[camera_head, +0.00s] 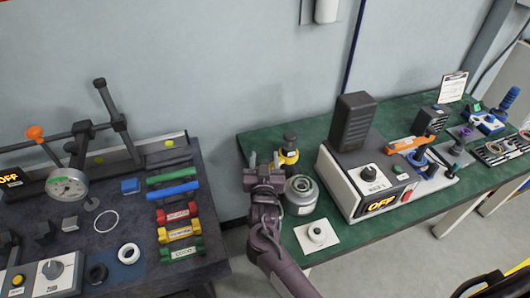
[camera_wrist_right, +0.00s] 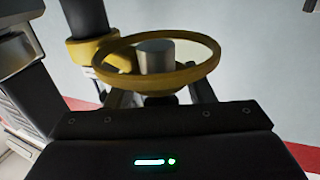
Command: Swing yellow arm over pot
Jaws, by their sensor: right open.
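The yellow arm (camera_head: 289,157) sits on a dark post behind the grey pot (camera_head: 301,190) on the green table. In the right wrist view, the yellow arm (camera_wrist_right: 205,72) is a ring joined to a collar on a dark post, with a grey cylinder showing through it. My right gripper (camera_head: 264,160) is open, just left of the yellow arm and the pot. In the wrist view its fingers (camera_wrist_right: 158,95) are partly hidden by the ring, and I cannot tell whether they touch it. The pot's ring opening faces up. My left gripper is out of view.
A white control box (camera_head: 345,190) with a black block stands right of the pot. A white pad with a small knob (camera_head: 316,235) lies in front. The dark left table (camera_head: 130,215) holds a gauge stand and coloured bars. A floor gap separates the tables.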

